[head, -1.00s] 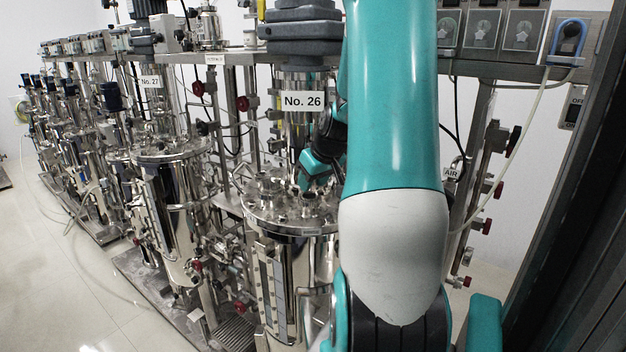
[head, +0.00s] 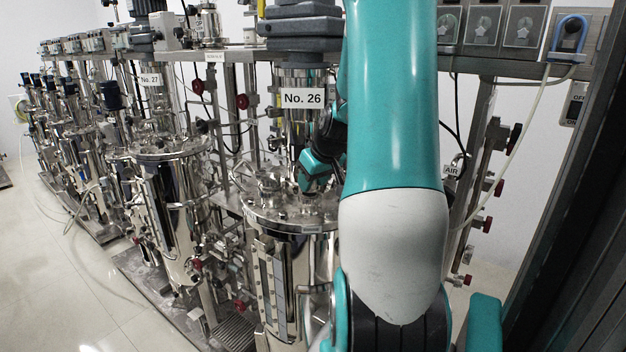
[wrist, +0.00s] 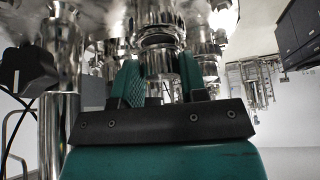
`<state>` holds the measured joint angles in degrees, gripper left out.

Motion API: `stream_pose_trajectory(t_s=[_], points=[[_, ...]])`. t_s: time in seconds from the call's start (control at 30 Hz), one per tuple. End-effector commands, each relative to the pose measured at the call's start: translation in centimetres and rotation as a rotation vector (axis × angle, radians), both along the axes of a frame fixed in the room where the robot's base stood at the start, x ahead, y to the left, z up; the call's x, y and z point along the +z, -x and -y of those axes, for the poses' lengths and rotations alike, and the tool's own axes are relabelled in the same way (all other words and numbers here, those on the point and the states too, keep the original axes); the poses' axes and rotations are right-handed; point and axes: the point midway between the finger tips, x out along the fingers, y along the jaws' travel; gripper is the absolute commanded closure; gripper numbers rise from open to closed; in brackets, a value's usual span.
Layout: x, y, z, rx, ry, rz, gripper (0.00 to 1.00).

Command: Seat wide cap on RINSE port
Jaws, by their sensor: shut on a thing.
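The wide cap (wrist: 160,63) is a shiny steel cylinder held between the two teal fingers of my gripper (wrist: 158,72) in the wrist view. Directly beyond its end is a wider steel fitting (wrist: 155,22), in line with the cap; I cannot tell whether they touch. No RINSE marking is readable, so I cannot confirm which port this is. In the head view my gripper (head: 316,172) is low over the lid (head: 262,222) of the No. 26 vessel. The cap is hidden there by the gripper and arm.
Other steel ports and pipes crowd the lid around my gripper. A thick steel column (wrist: 60,75) stands left in the wrist view. The No. 26 label (head: 303,98) hangs just above. The No. 27 vessel (head: 175,220) stands to the left.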

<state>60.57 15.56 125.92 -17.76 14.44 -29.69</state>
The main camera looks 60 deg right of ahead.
Motion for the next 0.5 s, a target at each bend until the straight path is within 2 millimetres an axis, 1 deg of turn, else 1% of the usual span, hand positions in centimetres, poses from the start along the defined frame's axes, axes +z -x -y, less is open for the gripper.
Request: stream_pose_trajectory(t_s=[0.5], points=[[-0.68, 0.00, 0.00, 0.000, 0.000, 0.000, 0.89]])
